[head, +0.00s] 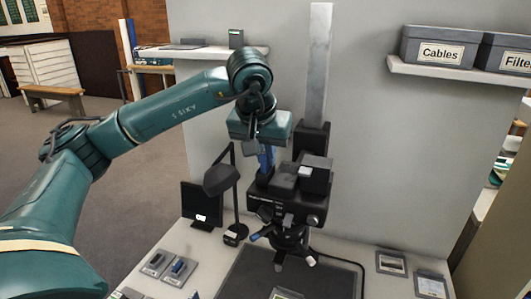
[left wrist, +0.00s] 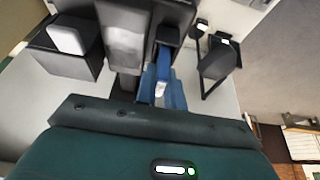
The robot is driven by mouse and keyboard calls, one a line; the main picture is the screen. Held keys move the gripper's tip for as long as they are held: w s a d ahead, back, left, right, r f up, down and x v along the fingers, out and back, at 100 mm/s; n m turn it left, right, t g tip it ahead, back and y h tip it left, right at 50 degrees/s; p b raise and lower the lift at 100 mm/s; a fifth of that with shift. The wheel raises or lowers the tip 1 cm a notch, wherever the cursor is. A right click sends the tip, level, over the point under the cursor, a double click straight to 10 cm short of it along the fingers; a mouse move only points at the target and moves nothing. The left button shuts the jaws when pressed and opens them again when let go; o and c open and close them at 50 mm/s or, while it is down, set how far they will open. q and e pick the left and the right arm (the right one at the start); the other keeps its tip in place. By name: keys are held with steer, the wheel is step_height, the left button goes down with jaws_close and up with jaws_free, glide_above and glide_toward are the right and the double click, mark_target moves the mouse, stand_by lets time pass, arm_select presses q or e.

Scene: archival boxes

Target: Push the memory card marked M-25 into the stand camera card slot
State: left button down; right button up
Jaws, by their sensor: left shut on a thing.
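The stand camera (head: 290,203) is a black body on a tall grey column, above the table; part of it also shows in the left wrist view (left wrist: 122,35). My left gripper (head: 266,162) has blue fingers and points down at the camera's left rear side. In the left wrist view the fingers (left wrist: 161,84) are shut on a small pale thing, which I take to be the memory card (left wrist: 159,90). Its M-25 mark cannot be read. The card slot is not clear in either view, and I cannot tell whether the card touches it. My right gripper is not in view.
A black desk lamp (head: 222,180) and a small dark screen (head: 202,204) stand left of the camera. Small trays (head: 158,263) lie at the table's left, and flat items (head: 391,263) at its right. A dark mat (head: 250,272) lies below the camera. Shelves hang on the wall behind.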

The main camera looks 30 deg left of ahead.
arm_select(q)
steer(key=shift+f, duration=0.35)
steer(key=shift+s+d+f+b, duration=0.1)
steer(key=shift+s+f+b, duration=0.05)
steer(key=shift+f+b, duration=0.35)
steer(key=c, duration=1.6)
jaws_free()
steer(key=shift+o, duration=0.2)
steer(key=shift+r, duration=0.1)
steer(key=shift+w+r+p, duration=0.2)
steer(key=shift+r+p, duration=0.85)
steer(key=shift+r, duration=0.2)
steer(key=shift+o, duration=0.8)
steer(key=shift+s+r+p, duration=0.1)
steer(key=shift+r+p, duration=0.3)
steer(key=shift+r, duration=0.25)
steer(key=shift+r+p, duration=1)
steer(key=shift+r, duration=0.3)
